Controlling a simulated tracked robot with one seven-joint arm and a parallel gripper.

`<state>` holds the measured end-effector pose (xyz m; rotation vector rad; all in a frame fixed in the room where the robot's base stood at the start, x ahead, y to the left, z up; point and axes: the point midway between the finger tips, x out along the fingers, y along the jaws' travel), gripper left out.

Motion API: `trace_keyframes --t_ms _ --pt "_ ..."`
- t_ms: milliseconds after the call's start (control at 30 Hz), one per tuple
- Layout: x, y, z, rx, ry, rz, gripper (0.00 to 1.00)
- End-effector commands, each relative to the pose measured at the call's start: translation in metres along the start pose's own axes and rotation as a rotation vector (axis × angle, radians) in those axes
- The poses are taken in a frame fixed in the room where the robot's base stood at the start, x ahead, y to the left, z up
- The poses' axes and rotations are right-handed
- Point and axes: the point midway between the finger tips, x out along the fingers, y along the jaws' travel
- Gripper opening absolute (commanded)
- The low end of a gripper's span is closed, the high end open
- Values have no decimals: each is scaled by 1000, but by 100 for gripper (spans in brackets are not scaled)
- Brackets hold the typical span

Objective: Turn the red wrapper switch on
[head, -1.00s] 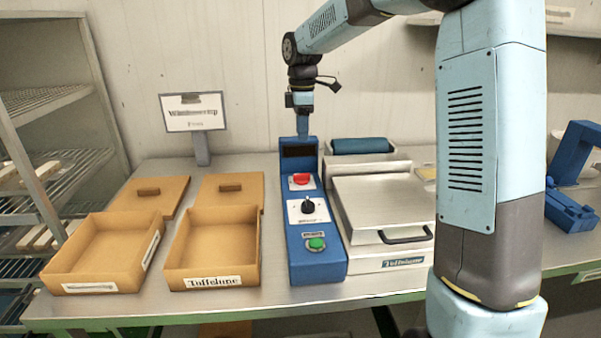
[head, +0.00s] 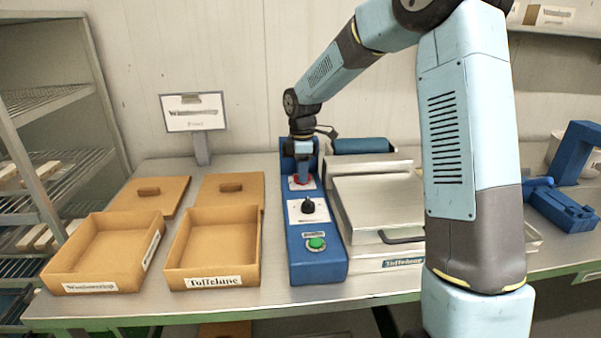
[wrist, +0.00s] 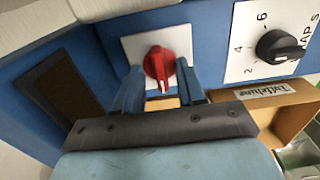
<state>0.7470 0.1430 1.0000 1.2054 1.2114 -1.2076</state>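The red wrapper switch (head: 302,180) is a rotary knob on a white plate near the far end of the blue control panel (head: 318,270). In the wrist view the red switch (wrist: 159,65) shows a white mark pointing down toward my gripper. My gripper (wrist: 158,84) is open, one finger on each side of the knob's lower part. I cannot tell whether the fingers touch it. In the head view my gripper (head: 303,173) points down over the switch and partly hides it and the panel's dark display.
A black numbered dial (head: 308,206) and a green button (head: 316,243) sit nearer on the panel. A steel machine with a lid (head: 380,205) stands close on the right. Cardboard boxes (head: 212,250) stand on the left. A sign (head: 193,112) stands behind.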

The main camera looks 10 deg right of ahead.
Motion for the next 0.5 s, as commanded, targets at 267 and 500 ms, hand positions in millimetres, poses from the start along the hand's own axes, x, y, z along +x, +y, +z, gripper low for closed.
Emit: trace_keyframes --t_ms 267,500 --pt "6 0 0 1 0 1 39" --pt "6 0 0 1 0 1 28"
